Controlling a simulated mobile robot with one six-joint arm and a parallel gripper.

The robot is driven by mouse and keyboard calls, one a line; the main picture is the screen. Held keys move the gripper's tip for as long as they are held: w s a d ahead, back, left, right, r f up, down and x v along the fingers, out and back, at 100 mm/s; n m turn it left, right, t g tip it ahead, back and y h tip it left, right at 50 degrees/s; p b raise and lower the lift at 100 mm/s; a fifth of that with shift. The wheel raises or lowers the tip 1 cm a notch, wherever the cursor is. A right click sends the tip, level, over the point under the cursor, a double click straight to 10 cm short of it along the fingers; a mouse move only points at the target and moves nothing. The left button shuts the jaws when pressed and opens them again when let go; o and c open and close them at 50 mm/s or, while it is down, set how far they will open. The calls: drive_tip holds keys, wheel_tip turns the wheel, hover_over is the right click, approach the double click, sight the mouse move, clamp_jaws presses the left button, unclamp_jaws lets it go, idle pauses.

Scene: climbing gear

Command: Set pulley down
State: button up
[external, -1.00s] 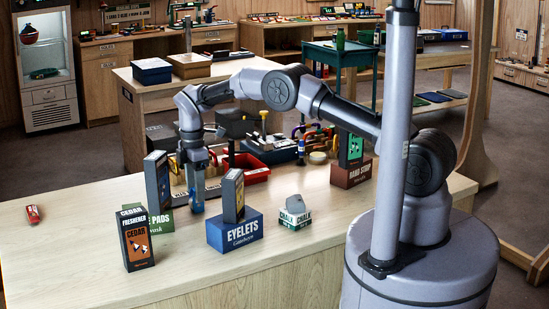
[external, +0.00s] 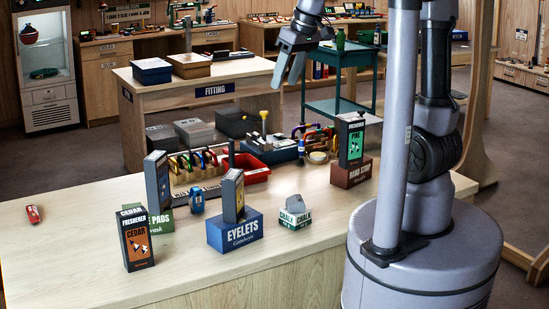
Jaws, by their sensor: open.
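A small blue piece of gear (external: 197,199), which looks like the pulley, stands on the pale wooden counter (external: 95,205). It sits in the gap between the green pads box (external: 160,220) and the blue EYELETS box (external: 235,232), in front of the wooden rack of carabiners (external: 195,180). My gripper (external: 288,76) is open and empty, raised high above and behind the counter, well away from the blue piece. Its fingers point down.
A CEDAR freshener box (external: 136,240) stands at the front left and a small red item (external: 33,215) lies at the far left. A chalk box (external: 295,214), a HAND STRAP box (external: 351,172) and a red tray (external: 248,170) stand to the right. The counter's left part is largely clear.

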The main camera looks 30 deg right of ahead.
drive_tip(key=s+d+f+m+t, duration=0.1)
drive_tip(key=s+d+f+m, duration=0.15)
drive_tip(key=s, duration=0.35)
drive_tip(key=s+d+f+m+t, duration=0.1)
drive_tip(key=s+m, duration=0.2)
drive_tip(key=s, duration=0.2)
drive_tip(key=s+d+f+m, duration=0.1)
drive_tip(key=s+m, duration=0.2)
drive_tip(key=s, duration=0.3)
wheel_tip(320, 180, down, 14)
drive_tip(key=b, duration=1.3)
drive_tip(key=shift+b, duration=0.35)
drive_tip(key=shift+w+d, duration=0.1)
